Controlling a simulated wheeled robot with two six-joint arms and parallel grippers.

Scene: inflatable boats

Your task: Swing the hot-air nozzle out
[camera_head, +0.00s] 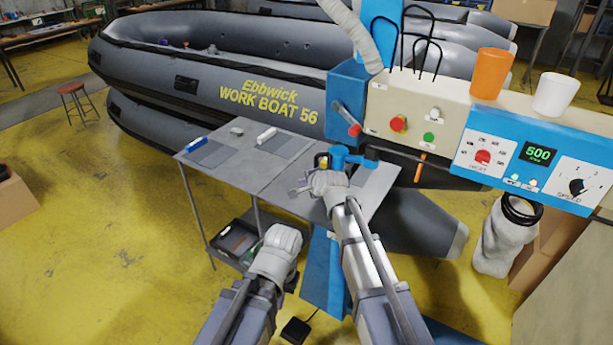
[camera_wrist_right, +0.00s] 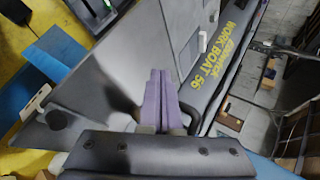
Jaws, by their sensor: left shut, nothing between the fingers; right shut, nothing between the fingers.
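The welding machine (camera_head: 420,105) stands at the right in the head view, with a blue control panel and a display reading 500. Below it, a blue roller-like head (camera_head: 340,154) sits over the table, with a small black and yellow part (camera_head: 321,160) beside it. I cannot tell for sure which part is the hot-air nozzle. My right gripper (camera_head: 302,189) is shut and empty, just in front of this head above the table. Its purple fingers (camera_wrist_right: 158,78) are together in the wrist view. My left gripper (camera_head: 288,279) is lower, short of the table; its fingers are mostly hidden.
A grey inflatable boat (camera_head: 240,60) lies behind. A black rod (camera_head: 395,152) extends under the machine. A dark curved bar (camera_wrist_right: 190,113) is close beside my right fingers.

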